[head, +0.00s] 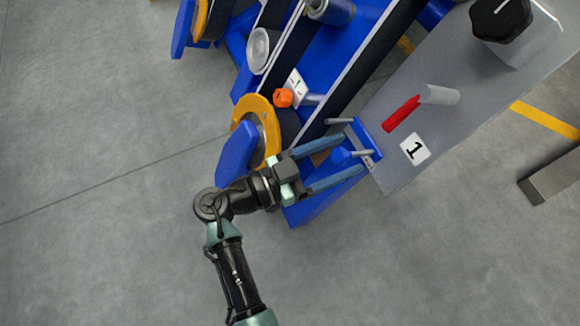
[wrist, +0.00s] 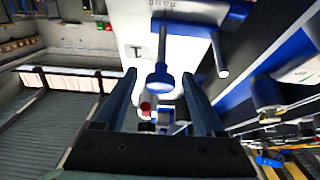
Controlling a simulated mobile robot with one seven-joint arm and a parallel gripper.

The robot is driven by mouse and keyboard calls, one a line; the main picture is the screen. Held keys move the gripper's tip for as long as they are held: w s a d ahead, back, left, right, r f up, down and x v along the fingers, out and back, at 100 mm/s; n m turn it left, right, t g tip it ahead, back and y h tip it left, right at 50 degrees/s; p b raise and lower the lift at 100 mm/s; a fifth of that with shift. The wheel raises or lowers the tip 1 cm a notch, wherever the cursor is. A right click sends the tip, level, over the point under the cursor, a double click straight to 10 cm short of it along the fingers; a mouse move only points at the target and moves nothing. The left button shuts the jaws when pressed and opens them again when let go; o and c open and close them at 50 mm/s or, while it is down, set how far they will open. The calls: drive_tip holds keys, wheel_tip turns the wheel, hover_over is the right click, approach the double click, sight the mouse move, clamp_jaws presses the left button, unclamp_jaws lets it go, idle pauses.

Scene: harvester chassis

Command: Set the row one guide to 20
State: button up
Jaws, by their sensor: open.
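The row one guide is most likely the blue slider bracket (head: 368,142) by the white plate marked 1 (head: 415,149). It carries a blue knob (head: 342,157) and metal pins. My gripper (head: 347,155) is open, with its two blue fingers reaching toward the bracket, one on each side of the knob. In the wrist view the round blue knob (wrist: 160,78) shows between and just beyond the open fingertips (wrist: 159,78). I cannot tell whether a finger touches it. Small markings show at the top of the wrist view, but I cannot read the setting.
A red-tipped lever (head: 402,113) and a black knob (head: 500,20) are on the grey panel. An orange knob (head: 284,97) and a yellow-rimmed wheel (head: 268,125) lie left of my gripper. A metal pin (wrist: 221,58) stands right of the knob.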

drive_tip(key=p+v, duration=0.3)
drive_tip(key=v, duration=1)
drive_tip(key=shift+w+d, duration=0.1)
